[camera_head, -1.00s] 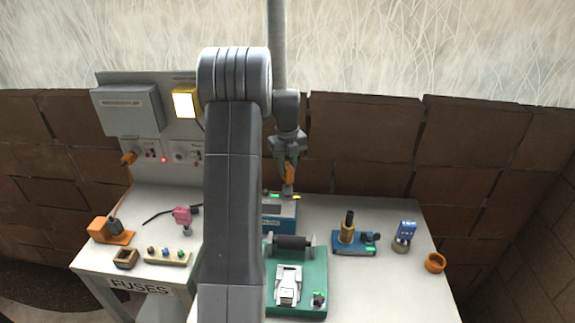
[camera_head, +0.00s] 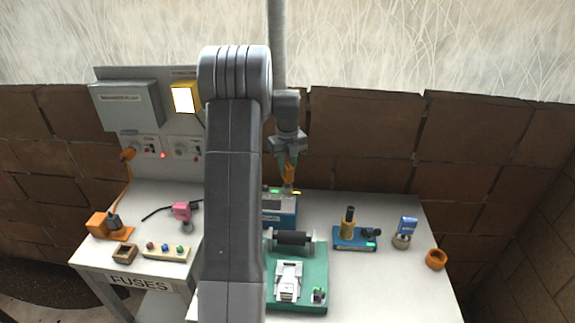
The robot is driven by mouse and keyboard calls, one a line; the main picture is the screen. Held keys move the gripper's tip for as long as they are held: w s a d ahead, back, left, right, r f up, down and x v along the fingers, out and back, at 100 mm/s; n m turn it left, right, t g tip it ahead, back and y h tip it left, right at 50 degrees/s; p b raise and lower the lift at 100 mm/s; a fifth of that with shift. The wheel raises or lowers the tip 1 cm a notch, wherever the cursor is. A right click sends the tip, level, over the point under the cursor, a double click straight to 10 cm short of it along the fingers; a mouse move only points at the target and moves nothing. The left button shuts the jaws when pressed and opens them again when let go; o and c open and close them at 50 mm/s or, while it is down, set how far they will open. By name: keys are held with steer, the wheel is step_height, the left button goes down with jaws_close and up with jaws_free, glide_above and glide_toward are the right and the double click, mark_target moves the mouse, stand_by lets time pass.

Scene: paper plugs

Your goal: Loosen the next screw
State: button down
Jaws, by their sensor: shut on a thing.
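My gripper (camera_head: 289,168) hangs above the back of the table, right of my arm link. It is shut on an orange tool (camera_head: 289,175) that points down. The tool's lower end is close to the back right of a blue device (camera_head: 281,208), whose left part is hidden by my arm. I cannot tell whether the tool touches it. The device has a green light on top. No screw can be made out at this size. A green base (camera_head: 318,262) in front holds a dark roller (camera_head: 292,238) and a pale part (camera_head: 289,280).
A blue stand (camera_head: 352,242) with a yellow and black post, a blue-topped item (camera_head: 407,228) and an orange ring (camera_head: 436,259) stand at the right. A pink tool (camera_head: 182,211), a small box (camera_head: 125,254) and a block with pegs (camera_head: 166,254) lie at the left. A grey panel stands behind.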

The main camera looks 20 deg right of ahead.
steer(key=n, duration=0.6)
steer(key=shift+n+p, duration=0.3)
steer(key=shift+n, duration=0.1)
steer(key=n, duration=0.7)
steer(key=shift+r, duration=0.2)
steer(key=shift+r+p, duration=0.3)
steer(key=shift+r, duration=0.65)
steer(key=shift+r, duration=0.1)
